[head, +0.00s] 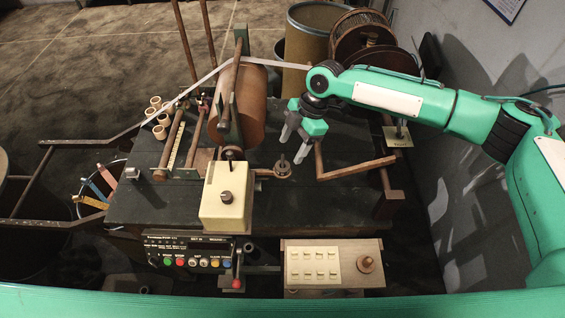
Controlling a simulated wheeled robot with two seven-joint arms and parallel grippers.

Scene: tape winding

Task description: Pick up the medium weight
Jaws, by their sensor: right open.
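My right gripper (292,151) reaches in from the right, pointing down with its two fingers apart and nothing visible between them. A small round brown weight (283,171) with a thin upright rod sits on the dark bench just below and left of the fingertips. The fingers look close to it, but I cannot tell whether they touch the rod. Another round, wooden-looking piece with a knob (367,264) sits on the box at the front right. I cannot tell from size which one is the medium weight. My left gripper is not in view.
The winding machine with a large brown roll (238,103) and pale tape stands left of my gripper. A rusty frame (356,170) lies right. A control panel (188,252) is at the front.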

